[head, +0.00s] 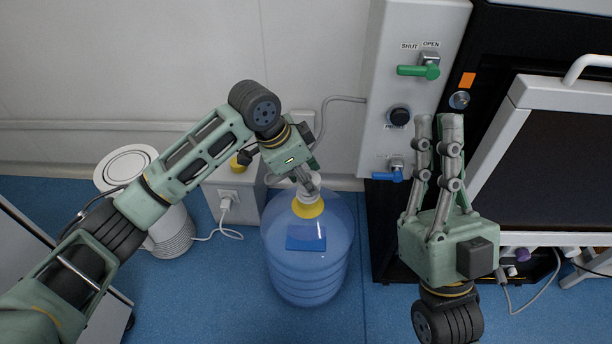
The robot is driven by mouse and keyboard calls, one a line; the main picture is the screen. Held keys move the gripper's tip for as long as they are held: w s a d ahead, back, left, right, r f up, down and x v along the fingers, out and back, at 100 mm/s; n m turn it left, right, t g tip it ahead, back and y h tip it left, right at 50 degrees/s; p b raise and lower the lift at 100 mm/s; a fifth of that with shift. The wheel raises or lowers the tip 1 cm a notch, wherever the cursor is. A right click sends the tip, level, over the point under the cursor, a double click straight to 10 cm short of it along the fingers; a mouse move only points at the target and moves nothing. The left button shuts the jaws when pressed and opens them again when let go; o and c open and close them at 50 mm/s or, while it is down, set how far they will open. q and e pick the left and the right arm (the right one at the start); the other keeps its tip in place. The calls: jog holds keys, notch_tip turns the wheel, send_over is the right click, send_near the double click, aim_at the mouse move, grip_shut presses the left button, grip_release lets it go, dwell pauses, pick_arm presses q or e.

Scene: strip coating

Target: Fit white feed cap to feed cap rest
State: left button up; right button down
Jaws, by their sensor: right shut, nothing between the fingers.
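A white cap-like piece (312,194), which looks like the white feed cap, is at the mouth of a large blue water bottle (305,270), just above a yellow collar (308,209). My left gripper (306,184) reaches down to this white piece, and its fingertips overlap it. Whether the fingers grip it is not clear, nor whether it sits on the bottle neck. My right gripper (438,122) is shut and empty, fingers up, in front of the machine at the right. I cannot single out the feed cap rest.
A grey control panel (415,75) with a green lever (418,71), a black knob (398,116) and a blue lever (388,175) stands behind the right gripper. A white box (232,195) and a round white unit (172,225) stand left of the bottle. Blue floor (215,300) lies open in front.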

pick_arm(q)
jog(key=shift+r, duration=0.1)
pick_arm(e)
jog(key=shift+w+f, duration=0.2)
jog(key=shift+w, duration=0.1)
pick_arm(q)
jog(key=shift+r+p, duration=0.15)
jog(key=shift+p, duration=0.25)
jog(key=shift+r+p, duration=0.2)
jog(key=shift+p, duration=0.15)
jog(key=shift+r+p, duration=0.2)
jog(key=shift+p, duration=0.15)
jog(key=shift+r+p, duration=0.1)
jog(key=shift+p, duration=0.2)
pick_arm(e)
jog(key=w+f+g+h, duration=0.2)
jog(key=w+f+g, duration=0.4)
jog(key=f, duration=0.4)
jog(key=shift+w+a+g+h, duration=0.25)
jog(key=shift+w+g+h, duration=0.15)
jog(key=shift+g, duration=0.2)
jog(key=shift+f, duration=0.1)
pick_arm(q)
jog(key=o, duration=0.6)
jog(key=c, duration=0.5)
